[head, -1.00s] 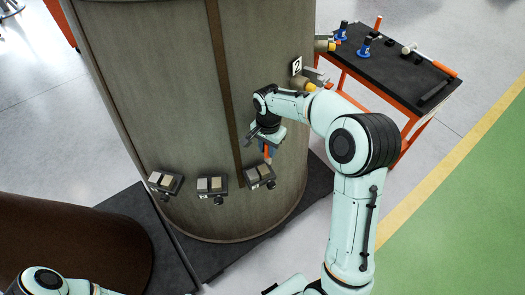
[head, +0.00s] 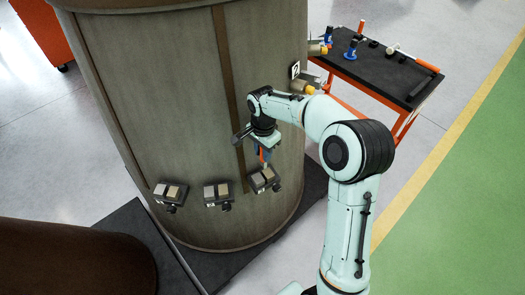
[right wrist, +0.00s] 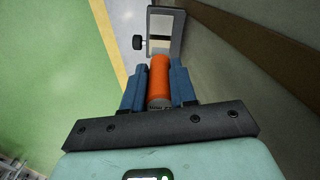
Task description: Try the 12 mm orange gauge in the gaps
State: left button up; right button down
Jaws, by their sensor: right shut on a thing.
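My right gripper (head: 262,150) is shut on the orange gauge (right wrist: 160,80), a cylinder held between two blue fingers in the right wrist view. The gauge also shows in the head view (head: 262,158), pointing down at the rightmost gap block (head: 264,179). In the right wrist view this block (right wrist: 176,42) lies just beyond the gauge's far end; I cannot tell whether the tip is in its gap. The middle gap block (head: 217,196) and the left gap block (head: 170,196) sit along the same curved casing. My left gripper is out of view.
A black-topped orange cart (head: 385,75) with tools stands at the back right. A dark brown cylinder (head: 70,260) stands at the lower left.

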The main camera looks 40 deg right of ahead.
jog(key=shift+f+b, duration=1.25)
jog(key=shift+f, duration=1.5)
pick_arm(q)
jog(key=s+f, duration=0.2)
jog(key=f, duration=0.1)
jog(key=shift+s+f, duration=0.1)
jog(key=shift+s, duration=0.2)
pick_arm(e)
jog(key=shift+r, duration=0.1)
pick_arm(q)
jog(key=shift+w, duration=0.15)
pick_arm(e)
jog(key=shift+w+a, duration=0.1)
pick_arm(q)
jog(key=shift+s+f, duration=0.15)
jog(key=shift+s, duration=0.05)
pick_arm(e)
jog(key=shift+f, duration=0.35)
jog(key=shift+r+p, duration=1.4)
jog(key=shift+r, duration=1.65)
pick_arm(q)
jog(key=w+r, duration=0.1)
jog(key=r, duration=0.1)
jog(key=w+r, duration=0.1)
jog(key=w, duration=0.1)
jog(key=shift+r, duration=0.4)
